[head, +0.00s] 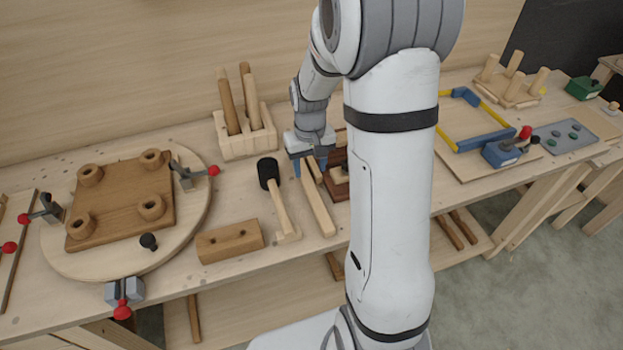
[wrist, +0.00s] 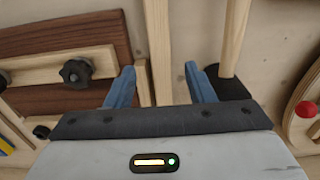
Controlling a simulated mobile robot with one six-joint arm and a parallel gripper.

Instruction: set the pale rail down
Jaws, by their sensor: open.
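The pale rail (head: 319,210) is a long light wooden bar lying on the workbench, with its near end toward the bench's front edge. My gripper (head: 310,176) is above the rail's far part, pointing down, with its blue fingers apart. In the wrist view the rail (wrist: 158,45) runs between the two open fingers (wrist: 160,72), with a visible gap on each side. Neither finger appears to touch it. The rail's far end is partly hidden by my gripper.
A black-headed mallet (head: 279,202) lies close to the left of the rail. A dark wooden piece with black knobs (wrist: 75,72) is close on the other side. A peg block (head: 245,143) stands behind. A drilled wooden block (head: 229,242) lies front left.

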